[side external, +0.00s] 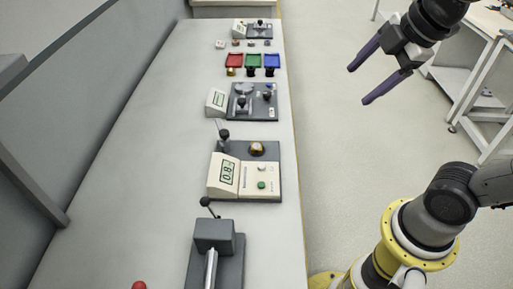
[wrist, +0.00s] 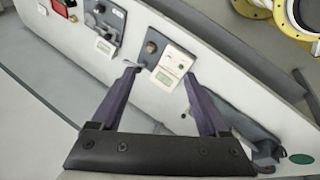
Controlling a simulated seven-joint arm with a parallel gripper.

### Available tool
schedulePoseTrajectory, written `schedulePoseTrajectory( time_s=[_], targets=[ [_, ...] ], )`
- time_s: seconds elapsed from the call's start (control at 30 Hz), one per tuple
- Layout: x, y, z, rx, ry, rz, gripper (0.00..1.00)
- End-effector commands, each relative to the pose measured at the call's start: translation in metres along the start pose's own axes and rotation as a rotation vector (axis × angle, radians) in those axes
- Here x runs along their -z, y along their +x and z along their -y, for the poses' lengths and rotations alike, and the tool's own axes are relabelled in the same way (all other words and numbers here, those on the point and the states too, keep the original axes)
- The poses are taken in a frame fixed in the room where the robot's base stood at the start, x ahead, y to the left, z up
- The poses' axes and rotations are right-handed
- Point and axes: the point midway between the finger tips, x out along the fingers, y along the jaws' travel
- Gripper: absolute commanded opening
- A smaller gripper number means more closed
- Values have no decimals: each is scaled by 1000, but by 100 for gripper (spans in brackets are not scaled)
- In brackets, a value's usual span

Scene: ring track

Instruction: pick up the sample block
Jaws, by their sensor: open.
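Several small block-like pieces (side external: 235,43) lie in a row near the far end of the bench in the side view. They are too small to tell which one is the sample block. My gripper (side external: 360,85) is open and empty, with long purple fingers spread apart. In the side view it appears to the right of the bench, high up and well apart from the pieces. In the wrist view the open fingers (wrist: 161,74) frame part of the bench, and no block shows between them.
A long pale bench (side external: 150,130) carries a meter station with a display (side external: 228,174), a dark lever device (side external: 214,238), another meter station (side external: 252,101), and red, green and blue trays (side external: 252,60). A red knob (side external: 139,285) shows at the bottom. The bench's left side is clear.

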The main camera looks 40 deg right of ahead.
Motion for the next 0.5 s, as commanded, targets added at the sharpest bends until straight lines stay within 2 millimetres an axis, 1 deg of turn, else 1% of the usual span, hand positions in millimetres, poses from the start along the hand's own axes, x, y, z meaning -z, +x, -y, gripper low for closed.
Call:
schedulePoseTrajectory(
  time_s=[0.03,0.17,0.2,0.27,0.3,0.37,0.4,0.47,0.5],
  targets=[
    [8,5,-14,21,-112,6,78],
    [30,24,-51,77,-432,10,78],
    [38,33,-62,100,-532,8,78],
    [49,49,-78,135,-675,2,78],
    [56,62,-88,159,-762,-4,78],
    [66,82,-100,196,-879,-14,78],
    [73,97,-107,222,-950,-23,78],
    [82,121,-115,263,-1044,-38,78],
    [87,138,-118,289,-1096,-47,78]
  ],
)
